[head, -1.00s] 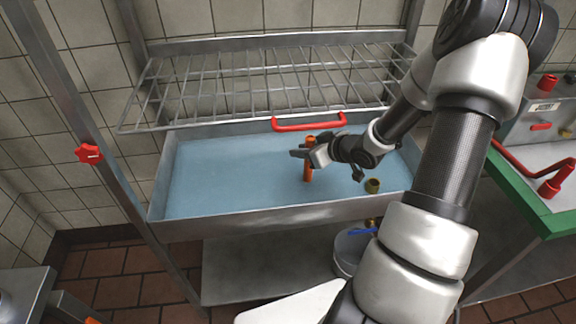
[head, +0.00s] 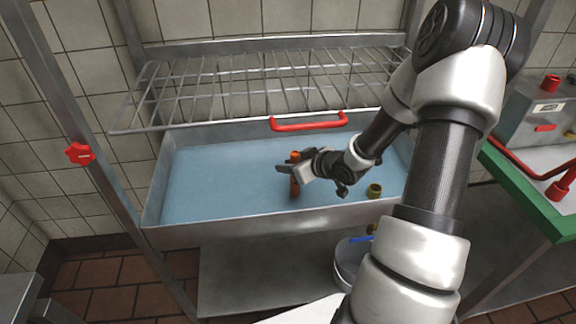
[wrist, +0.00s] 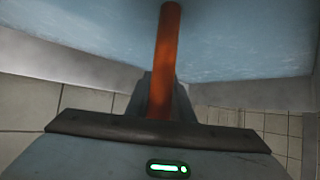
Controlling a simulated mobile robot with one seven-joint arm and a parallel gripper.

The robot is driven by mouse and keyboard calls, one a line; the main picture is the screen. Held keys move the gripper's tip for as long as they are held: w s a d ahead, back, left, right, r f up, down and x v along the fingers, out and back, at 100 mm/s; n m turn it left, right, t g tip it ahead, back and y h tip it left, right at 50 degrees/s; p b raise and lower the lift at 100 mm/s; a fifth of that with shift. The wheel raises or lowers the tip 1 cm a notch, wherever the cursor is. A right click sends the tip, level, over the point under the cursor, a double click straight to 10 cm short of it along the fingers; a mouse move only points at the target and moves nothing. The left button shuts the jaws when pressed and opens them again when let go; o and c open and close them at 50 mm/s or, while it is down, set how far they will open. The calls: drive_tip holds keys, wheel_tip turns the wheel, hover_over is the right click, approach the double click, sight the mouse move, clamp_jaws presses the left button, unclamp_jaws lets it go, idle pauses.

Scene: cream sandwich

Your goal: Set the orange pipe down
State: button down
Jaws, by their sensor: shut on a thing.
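The orange pipe (head: 295,186) is upright in my gripper (head: 287,169), inside the metal basin with the light blue floor (head: 220,185). In the wrist view the pipe (wrist: 165,60) runs up from between the jaws toward the blue surface. My gripper is shut on the pipe. In the head view the fingers hide part of the pipe's middle. I cannot tell whether its lower end touches the basin floor.
A wire rack (head: 260,85) hangs above the back of the basin, with a red handle (head: 308,122) at its front. A small olive ring-like fitting (head: 374,190) stands in the basin at right. The basin's left side is clear. A green-edged counter (head: 520,190) is at right.

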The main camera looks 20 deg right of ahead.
drive_tip(key=c, duration=1.5)
unclamp_jaws()
drive_tip(key=shift+c, duration=0.2)
drive_tip(key=p+v, duration=0.5)
drive_tip(key=v, duration=0.7)
drive_tip(key=shift+r, duration=0.2)
drive_tip(key=shift+d, duration=0.1)
